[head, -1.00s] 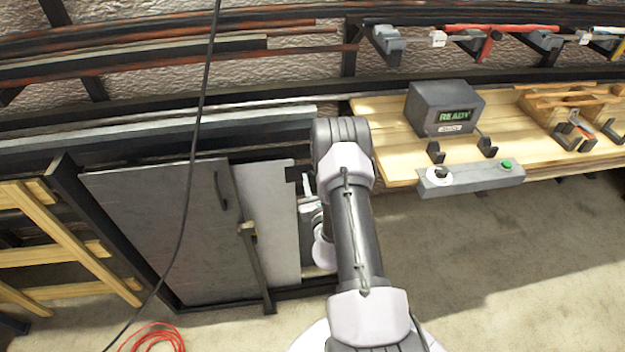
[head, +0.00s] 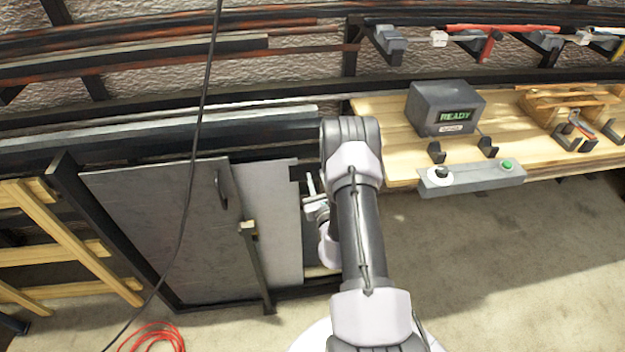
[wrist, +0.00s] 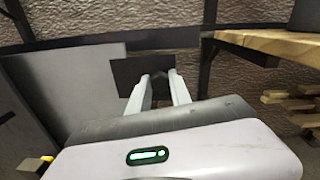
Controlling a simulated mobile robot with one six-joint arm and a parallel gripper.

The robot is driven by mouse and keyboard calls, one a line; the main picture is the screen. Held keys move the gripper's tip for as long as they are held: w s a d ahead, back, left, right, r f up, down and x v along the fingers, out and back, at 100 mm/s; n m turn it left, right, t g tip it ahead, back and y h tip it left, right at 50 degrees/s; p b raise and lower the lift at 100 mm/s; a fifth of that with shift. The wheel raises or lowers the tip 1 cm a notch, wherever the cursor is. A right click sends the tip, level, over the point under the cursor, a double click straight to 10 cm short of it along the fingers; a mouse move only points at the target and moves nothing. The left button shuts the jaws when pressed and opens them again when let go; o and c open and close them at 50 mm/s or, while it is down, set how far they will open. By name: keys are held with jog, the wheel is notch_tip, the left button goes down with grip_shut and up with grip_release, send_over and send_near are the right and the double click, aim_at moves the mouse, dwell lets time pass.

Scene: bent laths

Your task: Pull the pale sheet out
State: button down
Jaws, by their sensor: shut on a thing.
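The pale sheet (head: 280,225) stands upright in a dark rack, partly behind a darker grey panel with a handle (head: 165,230). In the wrist view the sheet (wrist: 90,85) is at the left, with a flat dark tab (wrist: 124,76) by its upper right edge. My gripper (wrist: 158,80) is shut on this tab, its two pale fingers reaching forward to it. In the head view my gripper (head: 311,188) shows just right of the sheet, partly hidden by my arm. The fingertips' exact contact is small and hard to see.
A dark upright post (head: 256,268) with a yellow-marked top stands in front of the sheet. A wooden bench (head: 400,165) with a "READY" box (head: 445,108) is at the right. Red cable (head: 155,338) lies on the floor. Floor at the right is clear.

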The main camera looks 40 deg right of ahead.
jog(key=s+d, duration=0.5)
jog(key=d, duration=0.4)
jog(key=shift+s+r, duration=0.15)
jog(key=shift+s, duration=0.05)
jog(key=c, duration=1.2)
grip_release()
jog(key=shift+a, duration=0.1)
jog(key=shift+b, duration=0.3)
